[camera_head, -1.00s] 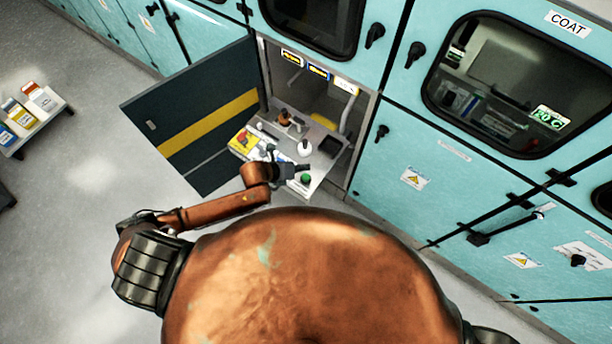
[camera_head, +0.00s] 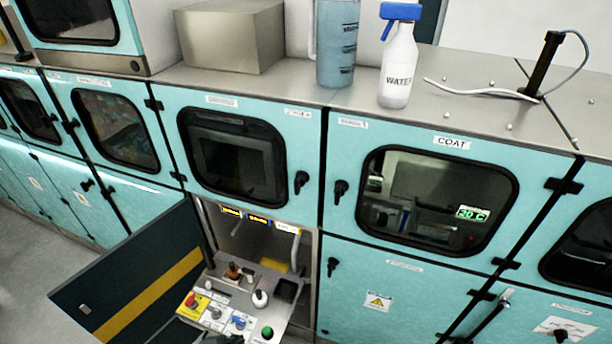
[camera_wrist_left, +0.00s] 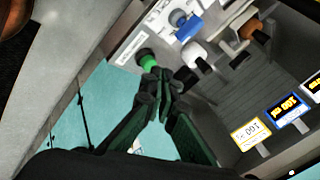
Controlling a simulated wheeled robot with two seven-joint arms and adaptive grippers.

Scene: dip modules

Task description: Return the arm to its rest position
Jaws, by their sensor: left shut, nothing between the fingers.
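My left gripper (camera_wrist_left: 157,85) shows in the left wrist view with its dark fingers together and nothing between them. Its tips overlap the lower edge of a green button (camera_wrist_left: 147,60) in that picture; I cannot tell whether they touch. In the head view only a dark bit of the left arm or gripper shows at the bottom edge, below the control panel (camera_head: 215,318). The green button also shows there (camera_head: 267,332). My right gripper is in neither view.
A dark cabinet door with a yellow stripe (camera_head: 150,292) stands open left of the panel. The panel carries a red stop button (camera_head: 190,300), a blue switch (camera_head: 239,322) and a white knob (camera_head: 260,298). A water bottle (camera_head: 398,70) stands on the cabinet top.

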